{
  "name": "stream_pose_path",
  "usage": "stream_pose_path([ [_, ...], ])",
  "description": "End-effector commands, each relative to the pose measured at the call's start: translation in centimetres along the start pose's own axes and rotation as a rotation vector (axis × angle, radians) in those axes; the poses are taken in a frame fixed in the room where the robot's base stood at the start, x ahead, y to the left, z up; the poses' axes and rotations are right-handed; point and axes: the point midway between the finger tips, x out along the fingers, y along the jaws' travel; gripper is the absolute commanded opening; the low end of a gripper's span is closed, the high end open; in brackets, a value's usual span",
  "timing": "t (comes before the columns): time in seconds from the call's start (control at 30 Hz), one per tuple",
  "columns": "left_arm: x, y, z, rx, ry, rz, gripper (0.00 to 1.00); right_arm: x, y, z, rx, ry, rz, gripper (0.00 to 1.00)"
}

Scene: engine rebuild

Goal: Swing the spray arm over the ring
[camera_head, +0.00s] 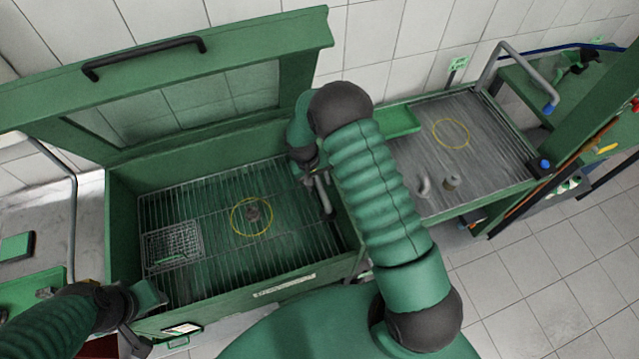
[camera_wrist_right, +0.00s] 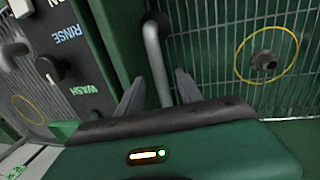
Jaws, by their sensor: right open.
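The spray arm is a grey bent pipe (camera_head: 326,198) at the right side of the green wash tub (camera_head: 122,235); it also shows in the right wrist view (camera_wrist_right: 157,62). A yellow ring (camera_head: 236,228) lies on the tub's wire grate, left of the pipe, around a small brown-grey part (camera_head: 252,213). The ring also shows in the right wrist view (camera_wrist_right: 238,62). My right gripper (camera_wrist_right: 159,92) is open, its fingers on either side of the pipe; contact cannot be told. My left gripper (camera_head: 137,325) is by the tub's front left corner, its jaw unclear.
A wire basket (camera_head: 173,246) sits at the grate's left. The green lid (camera_head: 200,65) stands open behind.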

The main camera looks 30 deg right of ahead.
Motion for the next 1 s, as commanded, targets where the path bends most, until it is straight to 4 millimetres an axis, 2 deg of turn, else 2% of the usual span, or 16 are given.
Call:
stream_pose_path([
  [0.1, -0.7, 0.0, -0.2, 0.000, 0.000, 0.000, 0.36, 2.0, 0.1, 0.2, 0.001, 0.000, 0.000, 0.43],
  [0.2, -0.8, 0.0, -0.2, 0.000, 0.000, 0.000, 0.36, 3.1, 0.2, 0.2, 0.002, 0.002, 0.000, 0.43],
  [0.5, -0.8, 0.0, -0.2, 0.000, 0.000, 0.000, 0.36, 3.7, 0.1, 0.0, 0.001, 0.002, 0.000, 0.43],
  [0.83, -0.8, 0.0, -0.2, 0.000, 0.000, 0.000, 0.36, 3.7, 0.1, 0.1, 0.001, 0.002, -0.001, 0.01],
  [1.0, -0.8, 0.0, -0.2, 0.000, 0.000, 0.000, 0.36, 3.6, 0.1, 0.1, 0.001, 0.002, 0.000, 0.00],
])
